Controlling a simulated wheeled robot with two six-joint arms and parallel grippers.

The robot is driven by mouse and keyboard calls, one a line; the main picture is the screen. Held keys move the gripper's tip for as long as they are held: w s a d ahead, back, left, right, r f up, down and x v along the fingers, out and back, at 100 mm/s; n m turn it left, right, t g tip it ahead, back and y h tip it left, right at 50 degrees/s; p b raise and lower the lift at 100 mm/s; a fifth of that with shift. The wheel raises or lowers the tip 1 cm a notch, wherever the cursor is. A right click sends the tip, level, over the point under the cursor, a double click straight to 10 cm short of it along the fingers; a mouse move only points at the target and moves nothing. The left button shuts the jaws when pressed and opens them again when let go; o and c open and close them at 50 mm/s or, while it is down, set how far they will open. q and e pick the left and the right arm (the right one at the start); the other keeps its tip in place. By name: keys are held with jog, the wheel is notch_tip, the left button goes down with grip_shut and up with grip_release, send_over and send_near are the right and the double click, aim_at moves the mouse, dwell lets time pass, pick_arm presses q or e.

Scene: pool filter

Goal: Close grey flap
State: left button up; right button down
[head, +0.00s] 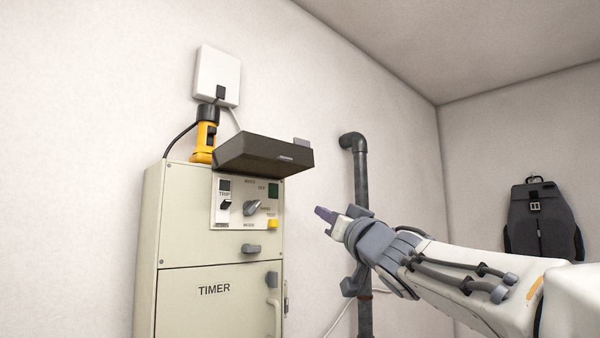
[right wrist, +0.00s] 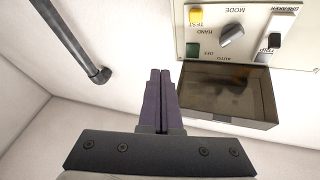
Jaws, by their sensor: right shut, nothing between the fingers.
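The dark grey flap (head: 262,155) is raised and juts out from the upper front of the beige cabinet (head: 172,215), above the switch panel. The panel (head: 235,222) below it is uncovered. In the right wrist view the flap (right wrist: 228,95) shows as a dark, translucent-looking box shape beside the panel (right wrist: 262,38). My right gripper (head: 324,214) is right of the cabinet, lower than the flap and apart from it. Its purple fingers (right wrist: 161,88) are together and empty, left of the flap in the wrist view. My left gripper is not seen.
A yellow and black torch-like object (head: 204,138) stands on the cabinet, below a white wall box (head: 217,75). A dark vertical pipe (head: 361,180) runs along the wall behind my right gripper. A dark backpack (head: 543,222) hangs at the right. The air before the cabinet looks free.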

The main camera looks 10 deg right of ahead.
jog(key=s+d+r+n+g+y+p, duration=0.1)
jog(key=s+r+n+y, duration=0.25)
jog(key=r, duration=0.35)
jog(key=s+d+r+n+y+p, duration=0.1)
jog(key=s+r+n+y, duration=0.15)
jog(key=r+y, duration=0.4)
jog(key=w+a+r+n+h+p, duration=0.1)
jog(key=w+a+r+h+p, duration=0.1)
jog(key=w+a+r+p, duration=0.4)
jog(key=shift+w+d+f+b, duration=0.15)
jog(key=shift+f+b, duration=0.1)
jog(key=shift+f, duration=0.35)
jog(key=shift+d+f+b, duration=0.2)
jog(key=shift+f+b, duration=0.1)
jog(key=shift+f, duration=0.3)
jog(key=shift+w+d+f+b, duration=0.15)
jog(key=shift+f+b, duration=0.1)
jog(key=shift+f, duration=0.35)
